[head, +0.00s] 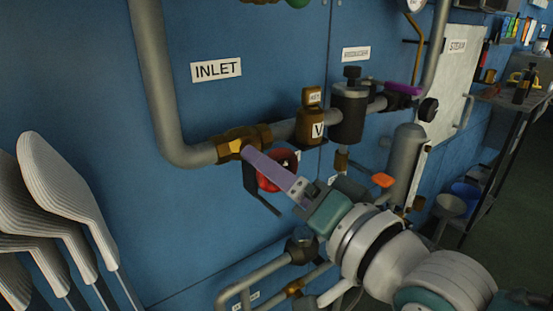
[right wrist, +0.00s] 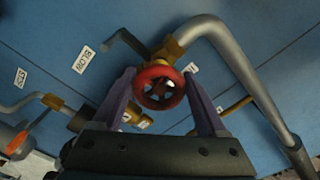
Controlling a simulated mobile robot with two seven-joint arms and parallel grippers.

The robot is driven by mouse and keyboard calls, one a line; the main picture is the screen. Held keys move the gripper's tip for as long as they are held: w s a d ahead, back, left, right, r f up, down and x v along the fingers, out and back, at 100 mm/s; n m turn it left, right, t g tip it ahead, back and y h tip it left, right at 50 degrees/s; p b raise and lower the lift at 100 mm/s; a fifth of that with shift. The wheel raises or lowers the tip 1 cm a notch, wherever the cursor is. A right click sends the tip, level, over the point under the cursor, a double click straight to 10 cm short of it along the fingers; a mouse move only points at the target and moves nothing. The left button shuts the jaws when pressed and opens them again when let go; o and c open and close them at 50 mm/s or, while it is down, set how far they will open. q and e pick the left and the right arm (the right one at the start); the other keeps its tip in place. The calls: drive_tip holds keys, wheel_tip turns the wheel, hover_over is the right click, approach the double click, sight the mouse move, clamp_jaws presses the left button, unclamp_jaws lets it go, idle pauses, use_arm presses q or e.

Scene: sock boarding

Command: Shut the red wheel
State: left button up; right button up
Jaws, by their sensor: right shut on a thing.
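The red wheel (right wrist: 160,87) is a small spoked handwheel on a brass valve, and it sits between the two fingers of my right gripper (right wrist: 161,100) in the right wrist view. In the head view the red wheel (head: 275,171) is partly hidden behind a purple finger of my right gripper (head: 262,175). The right gripper is shut on the wheel, one finger on each side of its rim. The brass valve body (head: 236,143) joins the grey inlet pipe just behind it. My left gripper does not show.
The grey pipe (head: 159,80) runs down the blue wall by the INLET label (head: 216,70). A brass fitting (head: 311,126) and a dark cylinder (head: 348,115) stand to the right. Pale sock boards (head: 66,177) are at the left. Lower pipes (head: 262,273) run below the gripper.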

drive_tip(key=m+b, duration=0.1)
drive_tip(key=m, duration=0.3)
drive_tip(key=shift+r+m, duration=0.1)
drive_tip(key=shift+m, duration=0.2)
drive_tip(key=shift+r+m+b, duration=0.15)
drive_tip(key=shift+m+b, duration=0.45)
drive_tip(key=shift+m, duration=0.9)
drive_tip(key=o, duration=1.3)
drive_tip(key=shift+s, duration=0.15)
drive_tip(key=p+v, duration=0.1)
drive_tip(key=v, duration=0.8)
drive_tip(key=shift+s+d, duration=0.25)
